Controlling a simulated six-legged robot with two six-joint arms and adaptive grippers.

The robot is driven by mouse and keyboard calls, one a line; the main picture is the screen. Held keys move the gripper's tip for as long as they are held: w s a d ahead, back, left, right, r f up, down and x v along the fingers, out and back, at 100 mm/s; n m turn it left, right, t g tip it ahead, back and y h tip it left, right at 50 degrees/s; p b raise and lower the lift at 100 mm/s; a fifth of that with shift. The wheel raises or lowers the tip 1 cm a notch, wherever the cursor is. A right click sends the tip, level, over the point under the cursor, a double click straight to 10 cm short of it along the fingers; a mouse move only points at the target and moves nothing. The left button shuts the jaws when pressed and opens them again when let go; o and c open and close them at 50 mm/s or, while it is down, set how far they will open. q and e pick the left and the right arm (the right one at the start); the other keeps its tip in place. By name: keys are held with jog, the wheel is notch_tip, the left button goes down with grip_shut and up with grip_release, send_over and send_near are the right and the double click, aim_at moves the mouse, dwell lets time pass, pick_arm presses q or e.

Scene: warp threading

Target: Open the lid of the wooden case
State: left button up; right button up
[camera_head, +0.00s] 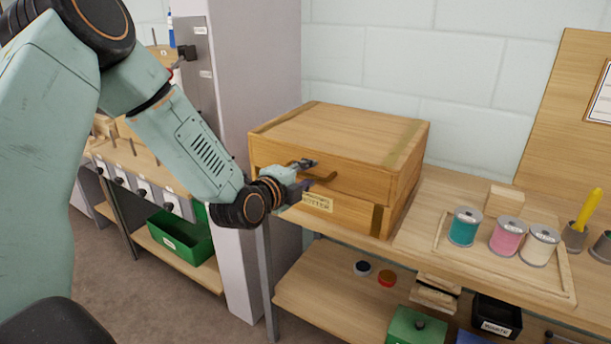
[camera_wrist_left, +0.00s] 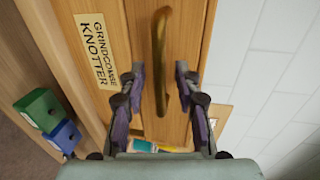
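The wooden case (camera_head: 405,165) stands on the bench against the wall, and its lid (camera_head: 345,128) looks shut. A brass handle (camera_head: 322,180) is on the front face, above a label (camera_head: 317,203) that reads partly as "KNOTTER". My left gripper (camera_head: 307,169) is at the handle. In the left wrist view, the handle (camera_wrist_left: 161,45) stands between the spread fingers of my left gripper (camera_wrist_left: 160,80), with gaps on both sides. The label (camera_wrist_left: 98,50) lies to the left there. My right gripper is not in view.
Teal (camera_head: 465,227), pink (camera_head: 507,236) and cream (camera_head: 540,244) spools stand on a tray right of the case. A tall grey cabinet (camera_head: 262,60) is left of it. The lower shelf (camera_head: 310,285) holds small items. The case top is clear.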

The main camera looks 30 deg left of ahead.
pick_arm(q)
grip_shut()
dwell(0.6)
